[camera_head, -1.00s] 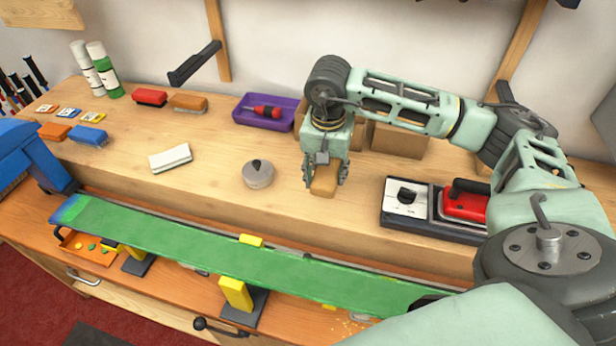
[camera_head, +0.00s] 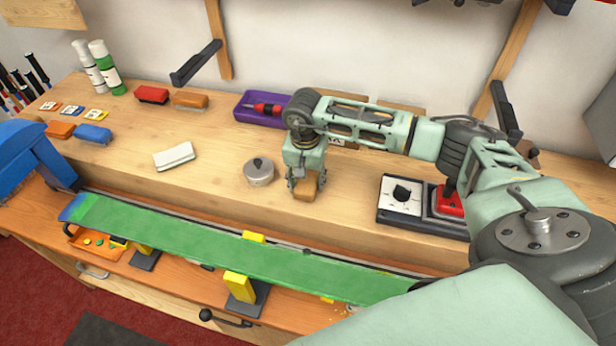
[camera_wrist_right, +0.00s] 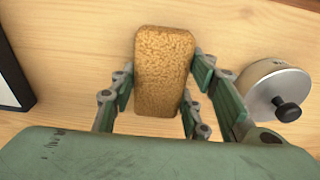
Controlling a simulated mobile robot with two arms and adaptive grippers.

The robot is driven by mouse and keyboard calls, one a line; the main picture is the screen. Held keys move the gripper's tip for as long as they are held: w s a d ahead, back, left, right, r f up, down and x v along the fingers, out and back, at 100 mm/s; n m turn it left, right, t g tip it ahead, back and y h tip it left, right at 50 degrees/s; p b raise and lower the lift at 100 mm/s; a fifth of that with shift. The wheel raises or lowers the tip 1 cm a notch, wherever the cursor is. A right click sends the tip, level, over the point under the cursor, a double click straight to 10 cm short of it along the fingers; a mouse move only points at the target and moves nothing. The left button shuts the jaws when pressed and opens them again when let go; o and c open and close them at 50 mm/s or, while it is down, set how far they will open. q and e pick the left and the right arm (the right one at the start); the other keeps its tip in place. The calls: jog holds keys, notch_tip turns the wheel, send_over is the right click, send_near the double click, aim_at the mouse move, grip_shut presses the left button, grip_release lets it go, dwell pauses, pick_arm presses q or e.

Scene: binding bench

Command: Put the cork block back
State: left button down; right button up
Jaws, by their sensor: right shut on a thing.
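The cork block (camera_head: 306,192) is a small brown speckled block. My right gripper (camera_head: 306,184) is shut on it, over the wooden shelf (camera_head: 225,185) just right of the round metal tin. In the right wrist view the cork block (camera_wrist_right: 164,72) sits between the fingers of my right gripper (camera_wrist_right: 160,100), with wood behind it. I cannot tell whether the block touches the shelf. My left gripper is not in view.
The lidded tin (camera_head: 258,171) stands close left of the block; it also shows in the wrist view (camera_wrist_right: 276,90). A black-and-white unit (camera_head: 402,195) stands right. A purple tray (camera_head: 262,108) is behind. A green ski (camera_head: 230,255) lies in front. Shelf left of the tin holds a white block (camera_head: 174,156).

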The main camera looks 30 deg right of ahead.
aim_at(306, 182)
jog(key=shift+f, duration=0.15)
jog(key=o, duration=1.2)
jog(key=shift+r, duration=0.25)
notch_tip(306, 182, up, 12)
jog(key=b, duration=0.4)
jog(key=shift+s+a, duration=0.35)
jog(key=shift+a, duration=0.1)
jog(key=shift+f, duration=0.2)
